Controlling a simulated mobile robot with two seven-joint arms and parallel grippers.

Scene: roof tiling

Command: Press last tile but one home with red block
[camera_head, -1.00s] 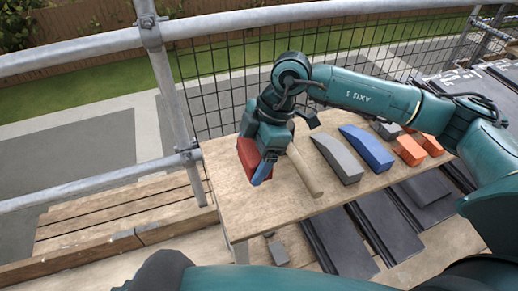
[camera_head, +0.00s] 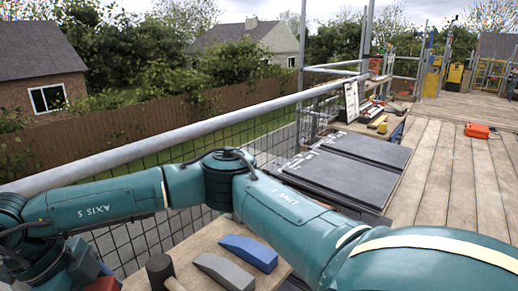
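The arm reaching across from the right is my right one; its gripper (camera_head: 85,268) is at the lower left, partly cut off by the frame edge. A red block (camera_head: 102,285) shows at the bottom edge against this gripper, mostly out of view. Both fingertips are not clear now, but the earlier frame shows the gripper shut on the red block. Dark grey slabs, apparently slate tiles (camera_head: 340,180), lie flat beyond the arm. The tiles in front of the bench, seen earlier, are out of view, so I cannot tell the last tile but one. My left gripper is not in view.
A wooden bench (camera_head: 203,240) holds a dark-headed mallet (camera_head: 160,268), a grey wedge (camera_head: 222,273) and a blue wedge (camera_head: 250,252). A metal rail (camera_head: 205,136) with mesh runs behind. Bare decking (camera_head: 450,160) lies at the right, with an orange case (camera_head: 477,130).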

